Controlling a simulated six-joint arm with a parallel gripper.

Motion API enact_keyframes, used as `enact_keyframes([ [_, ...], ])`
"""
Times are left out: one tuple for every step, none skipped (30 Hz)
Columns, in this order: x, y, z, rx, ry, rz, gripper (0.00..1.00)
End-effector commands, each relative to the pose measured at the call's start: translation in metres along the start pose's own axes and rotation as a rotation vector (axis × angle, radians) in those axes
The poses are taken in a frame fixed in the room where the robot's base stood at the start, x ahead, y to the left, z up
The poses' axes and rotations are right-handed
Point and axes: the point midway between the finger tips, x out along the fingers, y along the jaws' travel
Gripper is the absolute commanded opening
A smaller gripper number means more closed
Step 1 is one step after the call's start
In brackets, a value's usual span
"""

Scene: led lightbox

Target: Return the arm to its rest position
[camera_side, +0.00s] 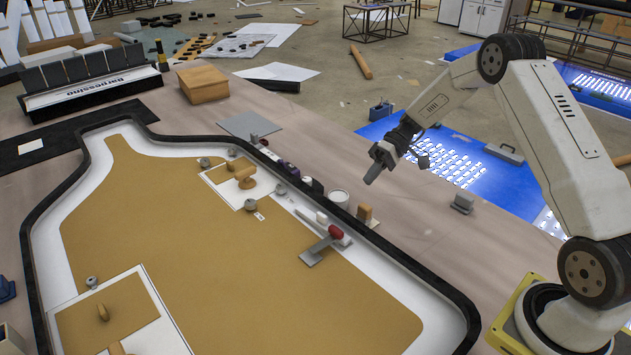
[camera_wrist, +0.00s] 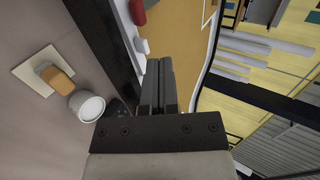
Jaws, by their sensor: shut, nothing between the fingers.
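My gripper (camera_side: 376,168) is in the air in the side view, over the table strip to the right of the bottle-shaped lightbox (camera_side: 200,240). Its fingers point down and to the left. In the wrist view the two dark fingers of my gripper (camera_wrist: 158,75) lie side by side, shut, with nothing between them. My gripper appears to touch nothing. My arm is raised and bent, reaching left from its base at the lower right of the side view.
Along the lightbox's dark edge are a white round cup (camera_side: 339,198), a tan block (camera_side: 364,213) and a red-ended tool (camera_side: 334,232). A grey block (camera_side: 463,203) stands to the right. A cardboard box (camera_side: 203,83) is at the back. The table below my gripper looks mostly clear.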

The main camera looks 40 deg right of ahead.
Motion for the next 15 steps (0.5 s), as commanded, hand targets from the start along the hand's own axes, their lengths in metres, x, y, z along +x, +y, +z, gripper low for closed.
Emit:
enact_keyframes([
  [0.001,-0.002,0.001,0.003,-0.005,0.009,0.0],
  [0.002,-0.003,0.002,0.007,-0.008,0.016,0.0],
  [0.004,-0.005,0.003,0.013,-0.013,0.03,0.0],
  [0.005,-0.006,0.004,0.018,-0.017,0.043,0.0],
  [0.007,-0.008,0.006,0.025,-0.022,0.057,0.0],
  [0.009,-0.01,0.009,0.035,-0.03,0.082,0.0],
  [0.012,-0.012,0.011,0.043,-0.036,0.101,0.0],
  [0.014,-0.015,0.014,0.051,-0.042,0.125,0.0],
  [0.017,-0.018,0.018,0.063,-0.05,0.158,0.0],
  [0.02,-0.02,0.022,0.072,-0.058,0.185,0.0],
  [0.023,-0.023,0.025,0.081,-0.063,0.215,0.0],
  [0.026,-0.027,0.031,0.093,-0.069,0.255,0.0],
  [0.029,-0.029,0.035,0.099,-0.074,0.288,0.0],
  [0.031,-0.032,0.04,0.107,-0.077,0.32,0.0],
  [0.034,-0.035,0.046,0.115,-0.08,0.363,0.0],
])
